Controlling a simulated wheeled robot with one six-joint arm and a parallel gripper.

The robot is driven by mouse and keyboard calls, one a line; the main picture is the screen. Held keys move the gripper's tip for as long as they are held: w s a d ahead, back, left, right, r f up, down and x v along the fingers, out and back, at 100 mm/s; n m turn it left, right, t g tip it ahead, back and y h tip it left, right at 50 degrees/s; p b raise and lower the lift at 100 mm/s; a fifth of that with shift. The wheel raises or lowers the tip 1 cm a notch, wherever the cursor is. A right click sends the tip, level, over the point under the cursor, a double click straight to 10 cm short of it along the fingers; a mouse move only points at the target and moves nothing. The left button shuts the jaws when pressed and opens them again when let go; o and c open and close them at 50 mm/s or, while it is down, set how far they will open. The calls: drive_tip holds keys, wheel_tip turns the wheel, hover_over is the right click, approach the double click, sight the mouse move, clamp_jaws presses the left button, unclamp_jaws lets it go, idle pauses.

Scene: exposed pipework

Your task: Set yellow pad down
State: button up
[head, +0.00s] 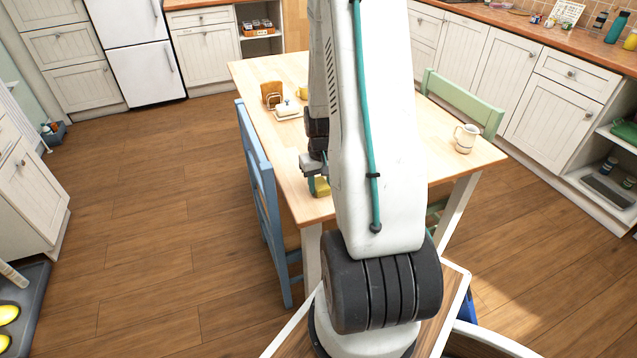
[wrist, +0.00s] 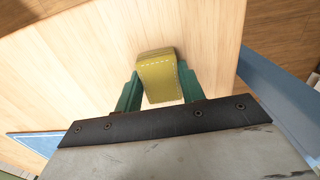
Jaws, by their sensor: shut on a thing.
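The yellow pad (wrist: 157,75) is between the green fingers of my gripper (wrist: 157,90) in the wrist view, with pale stitching near its far edge. In the head view the pad (head: 321,187) shows low beside my arm, at the near left part of the wooden table (head: 282,142). My gripper (head: 315,176) is shut on it there, over the table top near its edge. My arm hides part of the gripper and the table. I cannot tell whether the pad touches the table.
A toast rack (head: 271,94), a butter dish (head: 288,110) and a yellow mug (head: 302,91) stand farther back on the table. A cream jug (head: 466,138) stands at its right. A blue chair (head: 262,190) is at the left edge, a green chair (head: 463,103) at the right.

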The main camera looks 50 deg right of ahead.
drive_tip(key=o, duration=0.9)
drive_tip(key=shift+f, duration=0.15)
drive_tip(key=shift+o, duration=0.2)
